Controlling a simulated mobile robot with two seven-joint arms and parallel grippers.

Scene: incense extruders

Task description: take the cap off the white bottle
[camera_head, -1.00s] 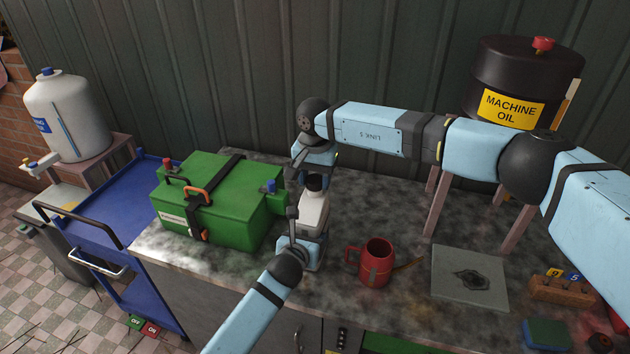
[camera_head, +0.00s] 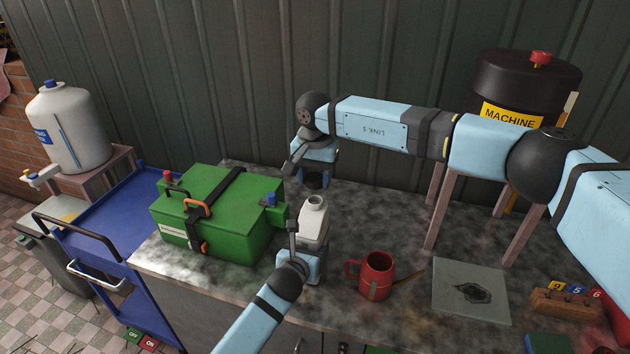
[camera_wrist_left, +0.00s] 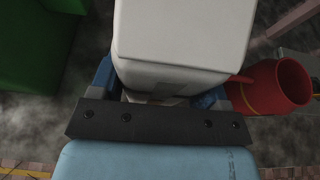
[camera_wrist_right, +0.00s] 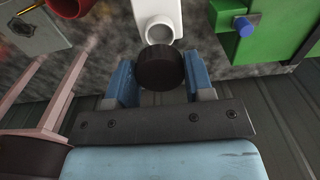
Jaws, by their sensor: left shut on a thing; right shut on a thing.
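The white bottle (camera_head: 313,224) stands on the workbench beside the green box, its round open mouth (camera_head: 315,201) showing. My left gripper (camera_head: 308,246) is shut on the bottle's body from the front. The bottle also fills the top of the left wrist view (camera_wrist_left: 185,35). My right gripper (camera_head: 315,168) is shut on the dark cap (camera_head: 315,182), behind and above the mouth. In the right wrist view the cap (camera_wrist_right: 161,68) sits between the fingers, apart from the bottle's neck (camera_wrist_right: 160,29).
The green box (camera_head: 220,215) stands close on the left. A red mug (camera_head: 376,276) and a grey slab (camera_head: 470,290) are to the right. The machine oil drum (camera_head: 525,85) is on a stand at the back right. Bare bench lies between bottle and stand.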

